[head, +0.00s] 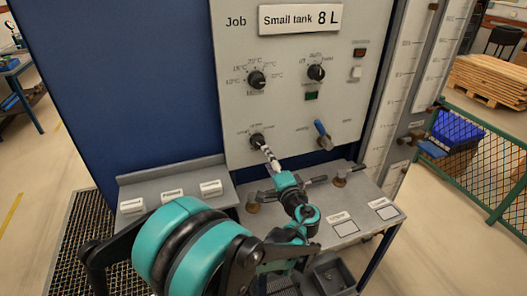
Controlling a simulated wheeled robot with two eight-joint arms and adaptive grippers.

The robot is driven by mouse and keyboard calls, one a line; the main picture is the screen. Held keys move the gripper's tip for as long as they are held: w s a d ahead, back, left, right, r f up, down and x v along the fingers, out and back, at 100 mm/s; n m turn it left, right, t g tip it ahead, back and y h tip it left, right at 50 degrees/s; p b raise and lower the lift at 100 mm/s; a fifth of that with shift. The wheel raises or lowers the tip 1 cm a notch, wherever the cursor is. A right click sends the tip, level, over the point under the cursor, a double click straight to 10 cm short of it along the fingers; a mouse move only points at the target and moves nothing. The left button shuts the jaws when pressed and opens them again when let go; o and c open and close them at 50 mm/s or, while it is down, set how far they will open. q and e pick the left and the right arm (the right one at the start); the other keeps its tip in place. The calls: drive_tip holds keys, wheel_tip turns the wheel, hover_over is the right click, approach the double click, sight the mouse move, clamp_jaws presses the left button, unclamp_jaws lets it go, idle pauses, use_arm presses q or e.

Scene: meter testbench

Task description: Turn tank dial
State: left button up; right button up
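The grey panel (290,110) carries a sign reading "Small tank 8 L". The black tank dial (257,141) sits low on its left side, with small print around it too blurred to read. My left arm comes in from the lower left. Its slim black-and-white gripper (266,152) points up at this dial, with its tip at or just in front of it. Contact and finger opening are too small to make out. The tip partly covers the dial's lower right. My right gripper is not in view.
Above are a temperature dial (256,80) and a second black knob (316,73). A blue lever (323,136) is right of the tank dial. Brass valves (340,179) stand on the grey bench below. A green mesh fence (490,160) is at right.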

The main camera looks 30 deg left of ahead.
use_arm(q)
drive_tip(key=v, duration=0.3)
drive_tip(key=shift+s+d, duration=0.2)
drive_tip(key=shift+s, duration=0.05)
drive_tip(key=s+f+n+g+h, duration=0.35)
drive_tip(key=s+f+h, duration=0.3)
drive_tip(key=s, duration=0.35)
drive_tip(key=s+d+f+n+h, duration=0.2)
drive_tip(key=s+d+f+h, duration=0.1)
drive_tip(key=s+d+h, duration=0.4)
drive_tip(key=s+d+g, duration=0.1)
drive_tip(key=s+d, duration=0.2)
drive_tip(key=d, duration=0.2)
drive_tip(key=shift+s+f, duration=0.2)
drive_tip(key=shift+f, duration=0.05)
